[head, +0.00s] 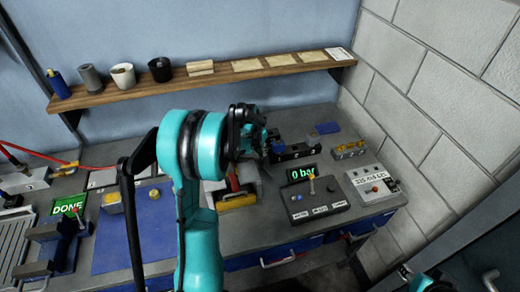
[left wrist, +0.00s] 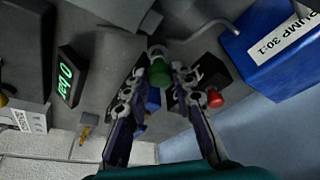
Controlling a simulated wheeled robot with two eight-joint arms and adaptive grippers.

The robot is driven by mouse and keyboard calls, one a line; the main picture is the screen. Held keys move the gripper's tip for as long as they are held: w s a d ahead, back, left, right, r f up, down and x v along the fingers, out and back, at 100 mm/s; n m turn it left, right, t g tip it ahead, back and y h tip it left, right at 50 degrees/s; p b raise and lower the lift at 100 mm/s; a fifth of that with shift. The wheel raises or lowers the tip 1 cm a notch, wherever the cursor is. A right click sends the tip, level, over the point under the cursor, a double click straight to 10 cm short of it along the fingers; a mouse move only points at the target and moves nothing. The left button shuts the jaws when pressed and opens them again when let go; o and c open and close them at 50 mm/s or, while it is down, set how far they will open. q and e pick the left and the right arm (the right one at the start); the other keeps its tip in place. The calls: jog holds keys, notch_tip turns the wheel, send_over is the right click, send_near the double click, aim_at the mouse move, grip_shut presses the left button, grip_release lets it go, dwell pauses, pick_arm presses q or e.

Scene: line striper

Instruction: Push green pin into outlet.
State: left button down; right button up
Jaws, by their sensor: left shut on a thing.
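The green pin (left wrist: 158,73) shows in the left wrist view as a short green cylinder between the fingertips of my left gripper (left wrist: 160,80). The gripper is shut on it. A round grey metal fitting (left wrist: 156,51) lies just beyond the pin, in line with it. It may be the outlet, and I cannot tell whether the pin is touching it or inside it. In the head view my left arm hides the pin and the outlet. The fingertips are also mostly hidden there, near the back of the bench.
A control box (head: 318,200) stands below a "0 bar" display (head: 303,173). A wooden shelf (head: 215,80) runs above the bench. A blue mat (head: 115,253) lies at left.

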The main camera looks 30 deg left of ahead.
pick_arm(q)
jog(key=shift+f+b, duration=0.65)
jog(key=shift+f, duration=0.1)
jog(key=c, duration=0.9)
grip_release()
jog(key=shift+r, duration=0.1)
jog(key=shift+o, duration=0.2)
jog(key=p+v, duration=0.4)
jog(key=v, duration=0.3)
jog(key=shift+d, duration=0.1)
dwell(0.4)
jog(key=s+d+r+t+b, duration=0.1)
jog(key=s+d+b, duration=0.35)
jog(key=d, duration=0.25)
jog(key=s+d+r+b, duration=0.2)
jog(key=s+d+b, duration=0.1)
jog(key=s+d, duration=0.3)
jog(key=s+d+f+t+b, duration=0.1)
jog(key=s+d+f+b, duration=0.1)
jog(key=s+d, duration=0.3)
jog(key=s+d+f+m+t+b, duration=0.1)
jog(key=s+d+f+b, duration=0.2)
jog(key=s+d, duration=0.1)
jog(key=shift+s+d+f, duration=0.4)
jog(key=shift+s, duration=0.15)
